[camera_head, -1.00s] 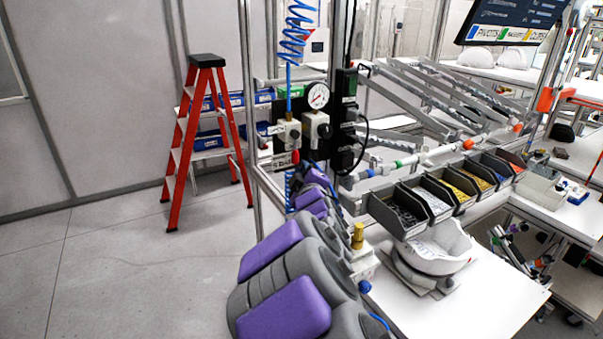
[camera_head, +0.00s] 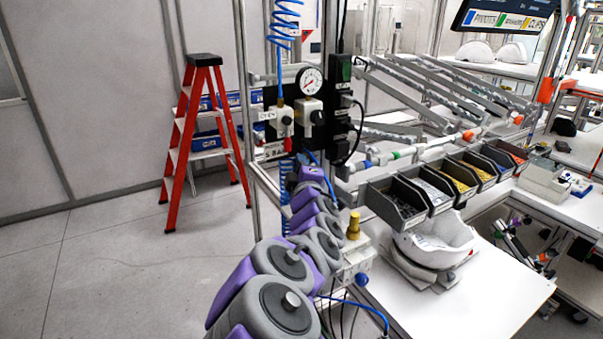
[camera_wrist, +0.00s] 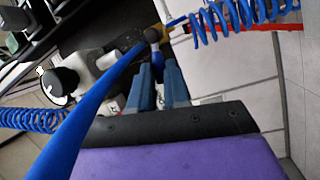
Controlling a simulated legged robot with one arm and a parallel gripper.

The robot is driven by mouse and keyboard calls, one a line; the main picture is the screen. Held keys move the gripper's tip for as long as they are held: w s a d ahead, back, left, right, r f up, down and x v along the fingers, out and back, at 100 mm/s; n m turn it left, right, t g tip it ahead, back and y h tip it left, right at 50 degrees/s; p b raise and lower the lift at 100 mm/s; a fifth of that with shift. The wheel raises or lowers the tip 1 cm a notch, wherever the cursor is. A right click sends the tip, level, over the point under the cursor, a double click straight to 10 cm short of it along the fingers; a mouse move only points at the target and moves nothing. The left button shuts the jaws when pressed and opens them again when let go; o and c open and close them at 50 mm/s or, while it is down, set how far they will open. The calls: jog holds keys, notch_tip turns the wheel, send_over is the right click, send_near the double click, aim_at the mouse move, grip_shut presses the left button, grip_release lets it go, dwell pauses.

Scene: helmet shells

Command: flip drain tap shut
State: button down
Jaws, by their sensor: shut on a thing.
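The drain tap (camera_wrist: 157,38) appears as a small brass and blue fitting at the fingertips in the wrist view. My gripper (camera_wrist: 157,62) has its two blue fingers close together around it, shut on it. The exact grip and the tap lever's angle are hard to make out. In the head view, the air unit (camera_head: 297,112) hangs on the frame with a round gauge (camera_head: 310,81). My purple and grey arm reaches up to just below this unit. The fingertips are not clear there.
A blue coiled hose (camera_head: 284,22) drops to the unit, and another coil (camera_wrist: 245,14) runs close past my fingers. A blue tube (camera_wrist: 85,105) crosses the wrist view. Parts bins (camera_head: 428,192) and a white helmet shell (camera_head: 436,240) stand right. A red ladder (camera_head: 203,130) stands left.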

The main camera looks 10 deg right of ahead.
jog(key=shift+f+n+t+y+b, duration=0.2)
jog(key=shift+f+n+b, duration=0.2)
jog(key=shift+n+b, duration=0.4)
jog(key=shift+f+n+t+y+b, duration=0.1)
jog(key=shift+f+n+t+b, duration=0.2)
jog(key=shift+n+b, duration=0.45)
jog(key=shift+f, duration=0.1)
jog(key=c, duration=1.4)
grip_release()
jog(key=shift+a, duration=0.1)
jog(key=o, duration=0.3)
jog(key=shift+a, duration=0.2)
jog(key=shift+d, duration=0.1)
